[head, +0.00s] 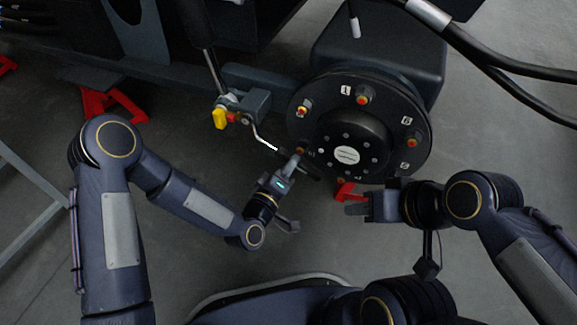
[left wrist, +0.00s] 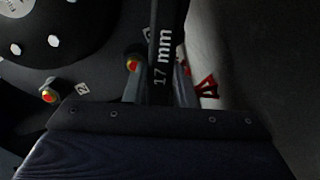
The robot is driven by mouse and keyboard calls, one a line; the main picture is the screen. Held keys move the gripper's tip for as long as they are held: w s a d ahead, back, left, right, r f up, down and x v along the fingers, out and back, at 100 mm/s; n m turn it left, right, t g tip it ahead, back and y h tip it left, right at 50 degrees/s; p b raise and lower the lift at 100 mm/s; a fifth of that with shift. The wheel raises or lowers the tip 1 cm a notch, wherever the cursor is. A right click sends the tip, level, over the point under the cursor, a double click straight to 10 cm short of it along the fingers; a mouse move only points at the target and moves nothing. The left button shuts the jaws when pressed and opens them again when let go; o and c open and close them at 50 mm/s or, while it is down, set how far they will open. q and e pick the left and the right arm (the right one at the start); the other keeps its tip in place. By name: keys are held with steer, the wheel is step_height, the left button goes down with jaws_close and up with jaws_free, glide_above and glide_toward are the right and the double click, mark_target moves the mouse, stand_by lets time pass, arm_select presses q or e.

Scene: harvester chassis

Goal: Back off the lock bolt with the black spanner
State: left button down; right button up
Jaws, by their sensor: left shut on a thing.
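My left gripper (head: 293,164) is shut on the black spanner (left wrist: 166,30), which is marked "17 mm" in the left wrist view. In the head view the dark spanner shows around the fingertips, at the lower left edge of the round black hub (head: 316,118). The hub carries several bolts with red and yellow ends, one at its top (head: 363,95). One bolt (left wrist: 132,63) shows close beside the spanner in the left wrist view. I cannot tell which bolt is the lock bolt, or whether the spanner touches one. My right gripper (head: 357,204) is below the hub; its opening is unclear.
A yellow part (head: 219,118) and a bent thin rod (head: 262,138) stick out left of the hub. Red stands (head: 108,105) are on the grey floor. Thick black hoses (head: 500,68) cross the upper right. Open floor lies between my arms.

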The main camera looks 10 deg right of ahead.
arm_select(q)
steer(key=v, duration=1)
steer(key=shift+s+b, duration=0.3)
steer(key=shift+s, duration=0.35)
stand_by(0.5)
steer(key=shift+d, duration=0.15)
stand_by(1.0)
